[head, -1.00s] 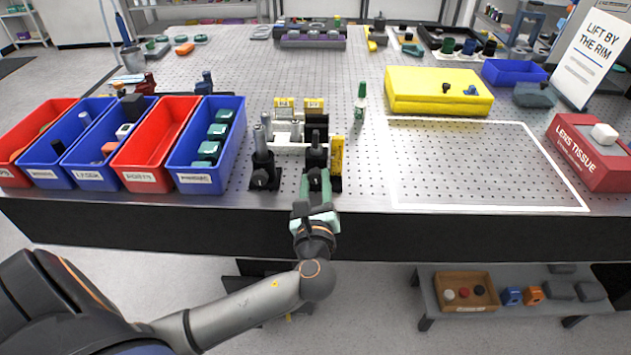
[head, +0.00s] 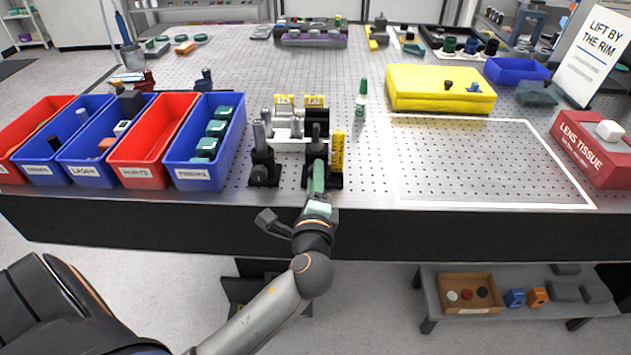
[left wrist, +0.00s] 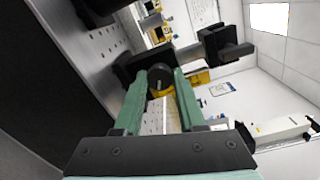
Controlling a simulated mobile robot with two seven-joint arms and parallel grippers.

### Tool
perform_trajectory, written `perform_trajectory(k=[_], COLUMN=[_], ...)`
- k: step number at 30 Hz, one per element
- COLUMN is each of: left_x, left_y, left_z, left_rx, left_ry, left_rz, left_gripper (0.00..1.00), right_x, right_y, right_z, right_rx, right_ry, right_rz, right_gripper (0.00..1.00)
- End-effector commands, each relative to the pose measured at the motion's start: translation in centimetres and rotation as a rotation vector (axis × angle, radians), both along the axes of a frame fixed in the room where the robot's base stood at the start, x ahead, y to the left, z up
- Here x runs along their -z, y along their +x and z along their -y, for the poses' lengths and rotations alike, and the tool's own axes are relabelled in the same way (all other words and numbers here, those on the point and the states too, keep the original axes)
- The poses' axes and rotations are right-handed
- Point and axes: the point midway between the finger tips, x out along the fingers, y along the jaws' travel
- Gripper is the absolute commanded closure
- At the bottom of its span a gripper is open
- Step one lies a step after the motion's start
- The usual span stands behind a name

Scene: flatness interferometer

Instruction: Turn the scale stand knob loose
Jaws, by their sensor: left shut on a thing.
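The scale stand is a black post holder on a black base (head: 335,182) near the table's front edge, with a yellow scale (head: 338,150) upright beside it. Its round black knob (left wrist: 160,77) shows between the tips of my green fingers in the left wrist view. My left gripper (head: 317,184) reaches in from the front edge and is shut on this knob, one finger on each side. In the head view the fingers hide the knob. My right gripper is in neither view.
A second black post stand (head: 264,172) is close on the left. Behind are a silver and black optics assembly (head: 288,127) and a green-capped bottle (head: 361,100). Bins, including a blue one (head: 207,175), line the left. The white-outlined area (head: 485,165) on the right is clear.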

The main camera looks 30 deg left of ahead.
Motion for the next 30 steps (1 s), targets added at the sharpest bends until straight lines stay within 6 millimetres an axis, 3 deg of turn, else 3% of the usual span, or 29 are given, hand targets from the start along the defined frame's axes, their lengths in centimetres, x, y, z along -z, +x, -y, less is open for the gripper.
perform_trajectory(k=[15,30], left_x=[0.0,-0.1], left_y=[-0.1,0.0], left_z=[-0.3,-0.2], left_rx=[-0.005,-0.005], left_ry=[-0.292,-0.35], left_rz=[0.184,0.218], left_gripper=[1.0,1.0], right_x=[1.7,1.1], right_y=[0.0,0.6], right_z=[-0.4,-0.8], right_rx=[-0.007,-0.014], right_ry=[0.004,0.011], right_rz=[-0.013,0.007], right_gripper=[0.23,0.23])
